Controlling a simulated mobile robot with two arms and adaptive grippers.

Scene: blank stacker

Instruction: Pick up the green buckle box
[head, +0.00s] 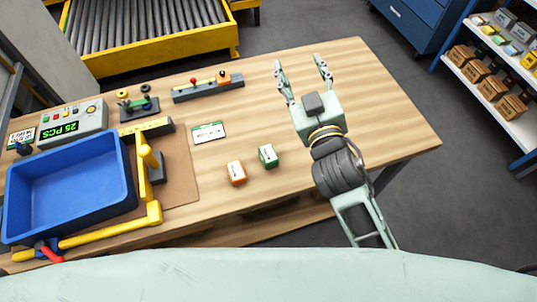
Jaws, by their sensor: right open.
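The green buckle box (268,156) is a small green box with a white label. It stands on the wooden table (385,110), near the front edge and just right of a small orange box (236,173). My right gripper (301,67) is open, its two fingers spread and pointing toward the back of the table. It is to the right of and beyond the green box, apart from it, with nothing between its fingers. My left gripper is not in view.
A blue tray (128,170) and yellow stop bars (154,214) fill the left of the table. A counter box (92,113) reading 25 PCS, a white card (208,133) and a grey tool block (208,90) lie behind. The right part of the table is clear.

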